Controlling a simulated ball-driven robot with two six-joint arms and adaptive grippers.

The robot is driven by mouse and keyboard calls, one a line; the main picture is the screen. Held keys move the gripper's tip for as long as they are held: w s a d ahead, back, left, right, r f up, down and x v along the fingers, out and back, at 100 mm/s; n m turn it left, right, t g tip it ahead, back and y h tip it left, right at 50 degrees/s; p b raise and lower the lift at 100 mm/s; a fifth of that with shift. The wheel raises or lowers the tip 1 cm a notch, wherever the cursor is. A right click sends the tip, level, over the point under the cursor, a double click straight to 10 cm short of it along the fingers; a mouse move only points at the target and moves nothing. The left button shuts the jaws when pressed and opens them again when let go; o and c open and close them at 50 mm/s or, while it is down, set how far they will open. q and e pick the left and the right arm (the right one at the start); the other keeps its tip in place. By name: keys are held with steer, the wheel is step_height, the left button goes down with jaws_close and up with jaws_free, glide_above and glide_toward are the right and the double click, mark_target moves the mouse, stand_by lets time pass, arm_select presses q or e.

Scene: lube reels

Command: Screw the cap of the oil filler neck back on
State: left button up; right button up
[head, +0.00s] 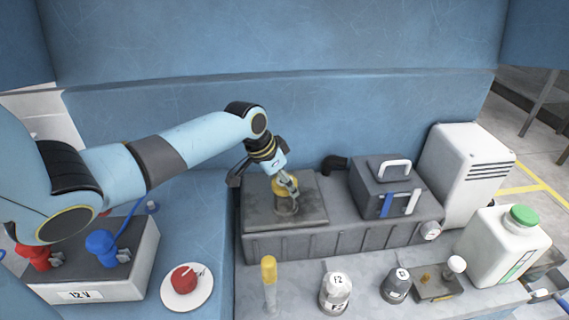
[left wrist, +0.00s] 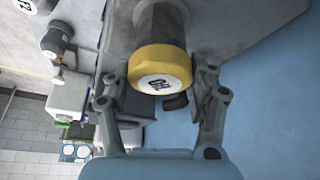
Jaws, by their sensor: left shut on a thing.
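The yellow cap (head: 281,187) sits at the top of the grey oil filler neck (head: 286,206), which rises from a dark plate on the grey engine block. In the left wrist view the yellow cap (left wrist: 158,60) shows a white label with dark lettering, and the neck (left wrist: 161,20) is directly behind it. My left gripper (head: 288,188) reaches down from above and is shut on the cap, one finger on each side in the left wrist view (left wrist: 159,78). The cap looks in line with the neck; I cannot tell how far it is threaded.
A dark box with a handle (head: 388,182) stands right of the neck. A yellow-topped dipstick-like item (head: 269,283), a bottle labelled 12 (head: 335,293) and a dark bottle (head: 396,285) stand in front. A green-capped jug (head: 500,248) is at right, a 12 V battery (head: 125,278) at left.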

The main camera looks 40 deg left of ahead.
arm_select(q)
steer(key=shift+m, duration=0.4)
steer(key=shift+f, duration=0.1)
steer(key=shift+m+h+b, duration=0.3)
steer(key=shift+b, duration=0.1)
steer(key=shift+s+m+h+b, duration=0.1)
steer(key=shift+m+h+b, duration=0.25)
steer(key=shift+m, duration=0.55)
steer(key=o, duration=1.5)
steer(key=shift+r, duration=0.2)
